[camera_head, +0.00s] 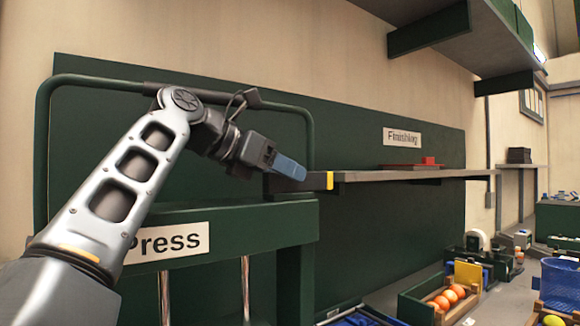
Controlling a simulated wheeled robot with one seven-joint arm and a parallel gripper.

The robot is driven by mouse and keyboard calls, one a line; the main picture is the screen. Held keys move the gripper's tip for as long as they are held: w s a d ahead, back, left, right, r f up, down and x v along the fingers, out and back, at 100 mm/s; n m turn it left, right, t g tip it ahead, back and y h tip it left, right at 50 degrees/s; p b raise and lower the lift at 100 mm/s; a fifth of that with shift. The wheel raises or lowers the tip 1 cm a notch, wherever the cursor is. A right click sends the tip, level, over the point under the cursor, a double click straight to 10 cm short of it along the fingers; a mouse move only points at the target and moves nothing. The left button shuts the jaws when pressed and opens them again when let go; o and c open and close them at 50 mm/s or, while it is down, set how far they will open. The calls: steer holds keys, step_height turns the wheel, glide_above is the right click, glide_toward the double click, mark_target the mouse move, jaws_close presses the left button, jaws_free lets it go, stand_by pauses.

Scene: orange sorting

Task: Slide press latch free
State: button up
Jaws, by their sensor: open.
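The green press (260,226) stands in front of my arm at the left, with a white "Press" label (166,242) partly covered by my arm. A dark bar with a yellow end (329,180) lies at the press's upper right, by the end of the shelf; I cannot tell for sure that it is the latch. My gripper (290,168) is just above and left of the yellow end, its blue finger pointing right and down. It is open and seems empty. I cannot tell whether the finger touches the bar.
A shelf (420,175) under a "Finishing" sign (402,138) runs to the right and holds a red tray (411,167). A green tube frame (310,135) rises behind my arm. Below right are a crate with oranges (418,309) and a blue basket (560,280).

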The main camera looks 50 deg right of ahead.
steer(key=shift+s+d, duration=0.15)
steer(key=shift+d, duration=0.35)
steer(key=shift+s+d+f+p, duration=0.1)
steer(key=shift+d+f+p, duration=0.2)
steer(key=shift+d, duration=0.1)
jaws_close()
